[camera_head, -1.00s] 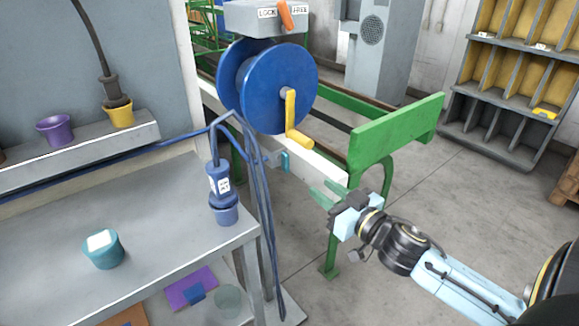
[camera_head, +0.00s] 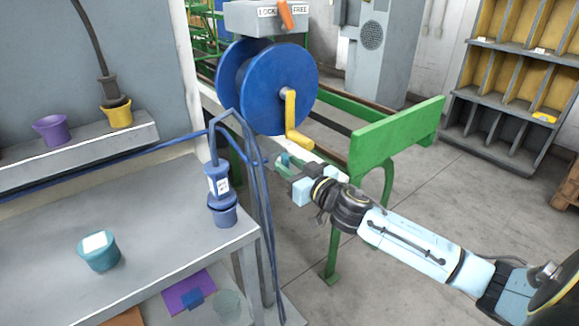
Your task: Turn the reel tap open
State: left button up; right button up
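The blue hose reel (camera_head: 268,85) stands at the back, with a yellow crank (camera_head: 291,115) on its face. The small teal tap handle (camera_head: 284,158) is below the reel, by the blue hose (camera_head: 262,190), and is partly hidden by my gripper. My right gripper (camera_head: 285,166) is at the tap, its green fingers overlapping the handle in view. Whether the fingers touch it or are closed on it is too small to tell. My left gripper is not in view.
A grey box (camera_head: 262,18) with an orange lever and LOCK/FREE label sits above the reel. A green stand (camera_head: 395,135) is behind my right arm.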

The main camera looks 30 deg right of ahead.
jog(key=shift+w, duration=0.25)
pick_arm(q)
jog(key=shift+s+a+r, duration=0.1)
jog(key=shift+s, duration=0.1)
pick_arm(e)
jog(key=shift+c, duration=0.3)
grip_shut()
